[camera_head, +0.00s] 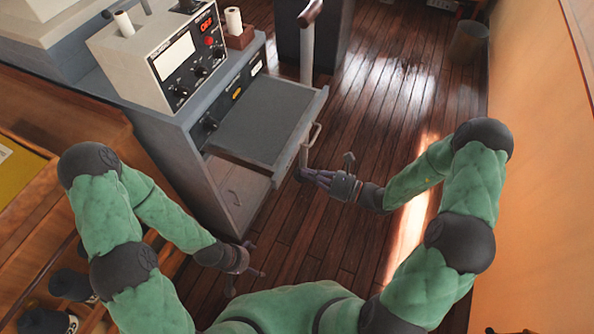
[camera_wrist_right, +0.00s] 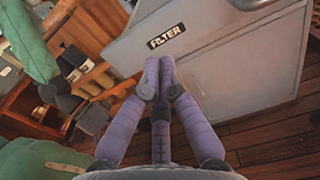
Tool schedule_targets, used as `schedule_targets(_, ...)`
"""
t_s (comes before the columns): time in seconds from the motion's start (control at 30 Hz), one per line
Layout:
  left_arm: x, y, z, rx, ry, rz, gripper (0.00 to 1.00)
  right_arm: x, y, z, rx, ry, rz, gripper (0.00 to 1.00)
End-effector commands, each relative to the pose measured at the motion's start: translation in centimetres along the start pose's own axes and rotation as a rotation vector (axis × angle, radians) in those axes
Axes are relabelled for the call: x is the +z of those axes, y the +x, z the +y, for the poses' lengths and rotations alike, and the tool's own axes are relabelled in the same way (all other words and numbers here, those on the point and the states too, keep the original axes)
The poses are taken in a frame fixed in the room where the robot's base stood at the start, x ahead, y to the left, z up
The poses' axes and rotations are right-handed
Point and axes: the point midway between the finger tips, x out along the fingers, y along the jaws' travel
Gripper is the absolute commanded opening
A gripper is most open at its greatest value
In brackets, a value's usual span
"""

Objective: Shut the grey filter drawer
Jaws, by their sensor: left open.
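The grey filter drawer (camera_head: 266,118) is pulled out of the grey cabinet (camera_head: 170,128), its flat interior facing up. Its front carries a pale bar handle (camera_head: 311,135). In the right wrist view a grey panel with a black FILTER label (camera_wrist_right: 166,37) fills the upper part. My right gripper (camera_head: 305,175) is low in front of the drawer, below the handle. Its purple fingers (camera_wrist_right: 155,68) are together, empty, pointing at the panel; I cannot tell whether they touch it. My left gripper (camera_head: 258,262) is open and empty, low near the cabinet's near corner.
A control box (camera_head: 165,62) with knobs and a red display stands on the cabinet. A paper roll (camera_head: 234,21) stands in a brown holder beside it. A pale post (camera_head: 307,50) rises behind the drawer. A wooden shelf (camera_head: 95,235) is at left.

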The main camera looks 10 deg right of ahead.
Motion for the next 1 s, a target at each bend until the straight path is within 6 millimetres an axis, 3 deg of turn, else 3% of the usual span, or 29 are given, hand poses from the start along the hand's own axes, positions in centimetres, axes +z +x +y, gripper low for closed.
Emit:
schedule_targets(0.1, 0.0, 0.8, -0.3, 0.0, 0.0, 0.0, 0.95, -0.2, 1.8, 0.1, 0.004, -0.002, -0.001, 0.0)
schedule_targets(0.3, -0.1, 1.4, -0.5, 0.0, 0.0, 0.0, 0.95, -0.1, 3.6, 0.0, 0.001, -0.002, 0.0, 0.0)
schedule_targets(0.83, -0.1, 1.4, -0.5, 0.0, 0.0, 0.0, 0.95, 0.0, 4.2, 0.0, 0.0, -0.001, 0.0, 0.0)
schedule_targets(1.0, 0.0, 1.1, -0.4, 0.0, 0.0, 0.0, 0.95, 0.1, 5.8, 0.2, 0.004, 0.0, 0.0, 0.0)
